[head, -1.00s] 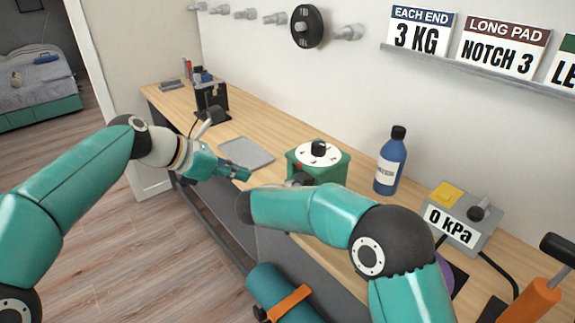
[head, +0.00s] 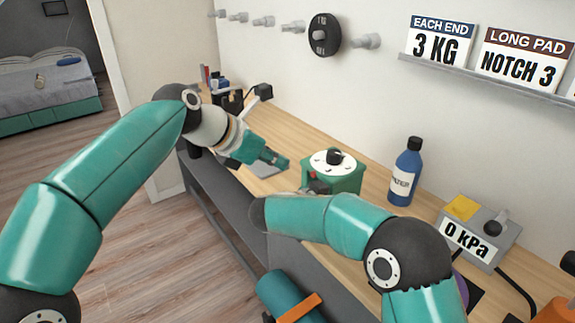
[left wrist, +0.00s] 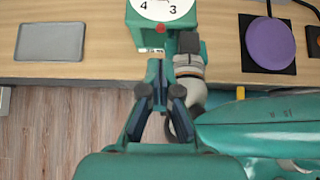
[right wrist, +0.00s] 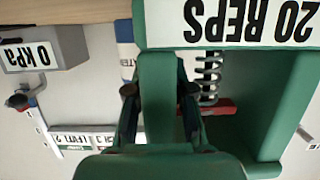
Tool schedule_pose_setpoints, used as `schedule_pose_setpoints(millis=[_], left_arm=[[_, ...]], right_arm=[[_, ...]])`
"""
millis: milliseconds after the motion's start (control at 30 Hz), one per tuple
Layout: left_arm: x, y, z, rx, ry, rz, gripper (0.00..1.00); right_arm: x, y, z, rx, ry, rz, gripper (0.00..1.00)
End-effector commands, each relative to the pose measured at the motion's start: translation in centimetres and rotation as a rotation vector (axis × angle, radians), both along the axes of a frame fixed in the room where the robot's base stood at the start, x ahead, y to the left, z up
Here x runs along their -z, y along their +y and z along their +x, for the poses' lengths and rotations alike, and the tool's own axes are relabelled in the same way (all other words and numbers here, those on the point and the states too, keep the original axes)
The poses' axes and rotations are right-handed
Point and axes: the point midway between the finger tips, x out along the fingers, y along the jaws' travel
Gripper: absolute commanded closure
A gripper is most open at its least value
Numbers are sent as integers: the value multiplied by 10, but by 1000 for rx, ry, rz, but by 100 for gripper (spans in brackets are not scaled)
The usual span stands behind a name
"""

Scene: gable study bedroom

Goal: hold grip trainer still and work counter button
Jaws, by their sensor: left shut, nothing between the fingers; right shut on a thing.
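The green grip trainer (head: 347,184) stands on the desk, with a white numbered dial (head: 332,161) and black knob on top. The right wrist view shows its "20 REPS" label (right wrist: 245,22), spring (right wrist: 208,78) and a red part (right wrist: 222,106). My right gripper (right wrist: 158,92) is shut on a green upright of the trainer. My left gripper (head: 284,162) is shut and empty, just left of the trainer. In the left wrist view, its tips (left wrist: 155,66) are just below the trainer's front edge, apart from a small red button (left wrist: 161,28) by the dial.
A grey tray (left wrist: 50,42) lies left of the trainer. A blue bottle (head: 405,175) and a grey "0 kPa" box (head: 480,242) stand to its right. A purple disc (left wrist: 270,43) lies on a dark mat. My right forearm crosses before the trainer.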

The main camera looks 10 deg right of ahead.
Motion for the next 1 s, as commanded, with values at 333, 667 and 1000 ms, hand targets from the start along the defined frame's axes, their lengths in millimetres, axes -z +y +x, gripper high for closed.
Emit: schedule_pose_setpoints(millis=[333,667,1000], left_arm=[[39,-38,18,3,2,0,100],[60,-60,29,2,-2,-1,100],[61,-61,30,2,-2,-1,100]], right_arm=[[0,0,0,0,0,-1,100],[0,0,0,0,0,0,100],[0,0,0,0,0,0,100]])
